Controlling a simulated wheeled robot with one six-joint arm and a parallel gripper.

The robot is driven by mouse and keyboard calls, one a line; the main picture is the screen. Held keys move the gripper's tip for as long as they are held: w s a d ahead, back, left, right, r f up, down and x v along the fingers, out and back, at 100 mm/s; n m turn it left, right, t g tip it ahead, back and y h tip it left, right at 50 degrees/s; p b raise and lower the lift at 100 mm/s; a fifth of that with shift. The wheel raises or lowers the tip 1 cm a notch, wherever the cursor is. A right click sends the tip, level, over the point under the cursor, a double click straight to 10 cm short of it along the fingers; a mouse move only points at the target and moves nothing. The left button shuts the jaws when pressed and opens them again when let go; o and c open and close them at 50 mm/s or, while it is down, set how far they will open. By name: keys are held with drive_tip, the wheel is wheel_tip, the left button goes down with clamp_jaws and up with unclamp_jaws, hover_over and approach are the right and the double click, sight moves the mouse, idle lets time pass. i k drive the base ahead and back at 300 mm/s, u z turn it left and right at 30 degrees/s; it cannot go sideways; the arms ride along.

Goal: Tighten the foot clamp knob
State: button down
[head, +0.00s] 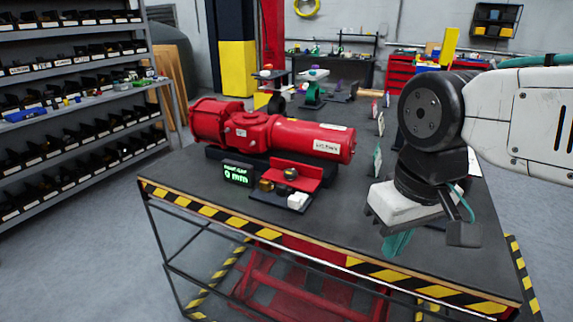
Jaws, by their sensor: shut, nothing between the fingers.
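The red valve actuator (285,136) lies on its side on the dark bench, with a white label on its right end. In front of it is a small red bracket (303,173) with a dark round knob-like part (291,174) on top. A brass-coloured block or knob (266,186) and a white block (298,201) sit at its front. I cannot tell for sure which of these is the foot clamp knob. My gripper (396,245) points down at the bench's front edge, well to the right of the bracket. Its teal fingers look shut and empty.
A small display (238,174) reads 0 mm in green. The bench (345,210) is clear between the bracket and my gripper. Small upright tags (377,160) stand right of the actuator. Storage shelves (70,100) stand at left, and a red tool cabinet (395,70) at the back.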

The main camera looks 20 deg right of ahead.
sight(289, 174)
drive_tip(key=u, duration=0.5)
drive_tip(key=k, duration=0.6)
drive_tip(key=u, duration=0.5)
drive_tip(key=i, duration=1.15)
drive_tip(key=z, duration=0.5)
